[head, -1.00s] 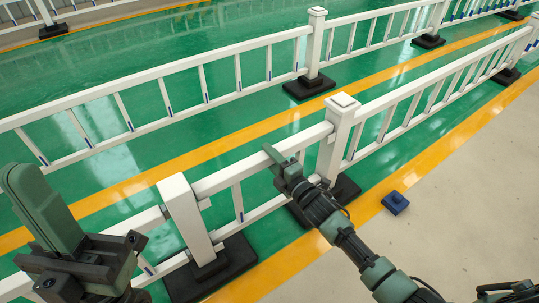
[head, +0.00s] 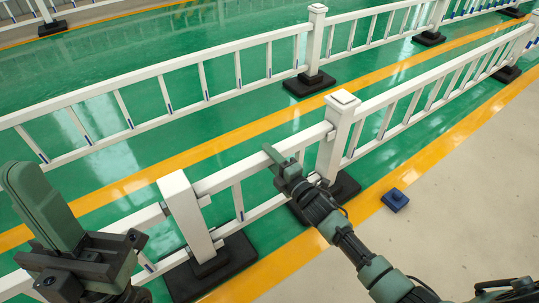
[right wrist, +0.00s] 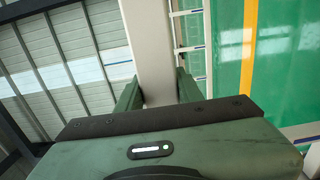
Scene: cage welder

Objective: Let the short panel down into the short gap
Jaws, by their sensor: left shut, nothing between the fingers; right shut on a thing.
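The short panel (head: 238,200) is a white fence section with a top rail, a lower rail and a thin upright. It hangs roughly level between the near post (head: 187,218) and the far post (head: 334,143), its ends close to both. I cannot tell whether the ends are seated. My right gripper (head: 275,158) is shut on the top rail near its middle. In the right wrist view, the white rail (right wrist: 150,45) runs between the fingers of my right gripper (right wrist: 158,92). My left gripper (head: 42,205) is shut and empty, pointing up at the left edge.
Both posts stand on black bases (head: 240,262). More white fence (head: 430,93) continues beyond the far post, and a second fence (head: 175,82) runs parallel behind.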

